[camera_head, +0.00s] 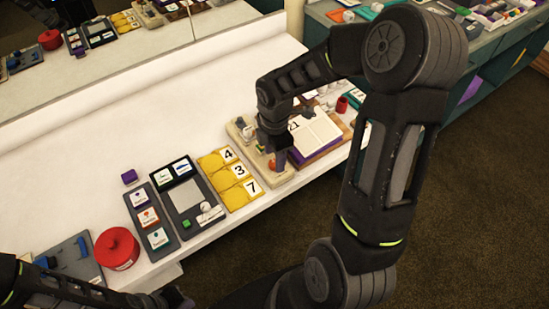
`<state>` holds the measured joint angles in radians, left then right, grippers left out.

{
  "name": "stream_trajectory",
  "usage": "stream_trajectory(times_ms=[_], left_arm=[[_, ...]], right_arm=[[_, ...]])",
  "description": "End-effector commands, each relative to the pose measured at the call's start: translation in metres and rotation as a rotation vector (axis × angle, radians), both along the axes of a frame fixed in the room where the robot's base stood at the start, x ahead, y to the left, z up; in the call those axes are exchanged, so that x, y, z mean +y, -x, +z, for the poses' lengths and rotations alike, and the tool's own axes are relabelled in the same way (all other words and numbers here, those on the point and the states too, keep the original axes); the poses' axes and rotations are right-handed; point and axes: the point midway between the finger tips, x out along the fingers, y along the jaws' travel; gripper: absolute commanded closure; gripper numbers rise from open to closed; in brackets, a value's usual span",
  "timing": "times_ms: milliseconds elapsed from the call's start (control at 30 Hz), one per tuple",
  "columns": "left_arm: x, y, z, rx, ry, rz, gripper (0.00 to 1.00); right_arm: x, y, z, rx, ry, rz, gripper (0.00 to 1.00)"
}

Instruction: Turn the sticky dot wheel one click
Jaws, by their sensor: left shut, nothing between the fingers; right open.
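I cannot single out the sticky dot wheel for certain. My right gripper (277,150) is over a beige board (284,177) at the right part of the white counter, pointing down. It hides the middle of the board. A small orange-red piece (271,164) and a grey-blue piece (281,159) show just by its fingers; I cannot tell whether they touch. The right gripper is open. My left gripper (176,299) is low at the bottom edge, near the counter's front edge, shut and empty, partly cut off.
Left of the board are yellow number cards (239,171), a grey tray (185,196), a card rack (150,217) and a red round container (117,248). The counter's back (90,130) is clear below a mirror.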

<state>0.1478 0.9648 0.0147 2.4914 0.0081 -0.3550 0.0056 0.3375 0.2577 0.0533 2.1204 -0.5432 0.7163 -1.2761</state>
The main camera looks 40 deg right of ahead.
Motion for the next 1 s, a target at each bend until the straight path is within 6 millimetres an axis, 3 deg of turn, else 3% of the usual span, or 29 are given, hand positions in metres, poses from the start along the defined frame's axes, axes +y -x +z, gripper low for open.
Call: stream_trajectory(times_ms=[200, 400, 1000], left_arm=[[0.0, 0.0, -0.003, -0.001, 0.001, -0.001, 1.0], [0.0, -0.001, -0.004, -0.002, 0.002, -0.001, 1.0], [0.0, -0.001, -0.004, -0.003, 0.002, 0.0, 1.0]], right_arm=[[0.0, 0.0, 0.037, -0.006, 0.001, -0.002, 0.48], [0.0, 0.001, 0.057, -0.002, 0.0, 0.0, 0.48], [0.0, 0.001, 0.058, 0.0, 0.0, 0.0, 0.48]])
